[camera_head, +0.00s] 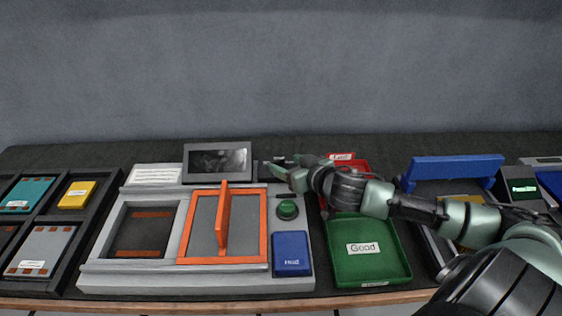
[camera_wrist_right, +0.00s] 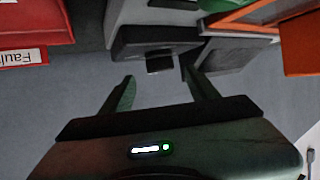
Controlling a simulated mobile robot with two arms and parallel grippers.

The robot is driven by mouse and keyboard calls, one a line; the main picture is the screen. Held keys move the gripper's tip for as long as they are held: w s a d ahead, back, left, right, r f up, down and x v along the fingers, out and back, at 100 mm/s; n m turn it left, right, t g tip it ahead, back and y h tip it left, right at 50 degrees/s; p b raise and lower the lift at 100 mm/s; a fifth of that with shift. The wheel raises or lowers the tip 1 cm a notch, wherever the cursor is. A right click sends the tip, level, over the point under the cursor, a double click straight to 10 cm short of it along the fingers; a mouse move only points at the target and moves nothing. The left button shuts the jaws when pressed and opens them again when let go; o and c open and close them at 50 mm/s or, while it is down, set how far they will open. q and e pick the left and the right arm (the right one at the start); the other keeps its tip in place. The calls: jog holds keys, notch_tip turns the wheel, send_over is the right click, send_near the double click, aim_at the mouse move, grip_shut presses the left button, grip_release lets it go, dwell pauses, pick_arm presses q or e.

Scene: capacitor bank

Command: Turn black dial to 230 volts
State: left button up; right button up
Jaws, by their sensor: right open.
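The black dial (camera_wrist_right: 160,63) shows in the right wrist view as a small dark block on the face of a dark box (camera_wrist_right: 152,38). Its markings cannot be read. In the head view that dark box (camera_head: 265,171) stands right of the grey display, and my gripper partly hides it; the dial cannot be made out there. My right gripper (camera_head: 285,167) is open. In the wrist view its fingers (camera_wrist_right: 158,75) lie to either side of the dial, with nothing clearly held. Whether a finger touches the dial or box cannot be told. My left gripper is not in view.
The grey station (camera_head: 100,281) with an orange-framed lid (camera_head: 263,258), green button (camera_head: 288,209) and blue block (camera_head: 291,254) lies in front. A green "Good" tray (camera_head: 342,272) and a red "Fault" tray (camera_head: 358,164) stand to the right, under my arm. A display (camera_head: 217,162) is left of the box.

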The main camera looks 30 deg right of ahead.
aim_at(279, 161)
jog(key=shift+x, duration=2)
grip_shut()
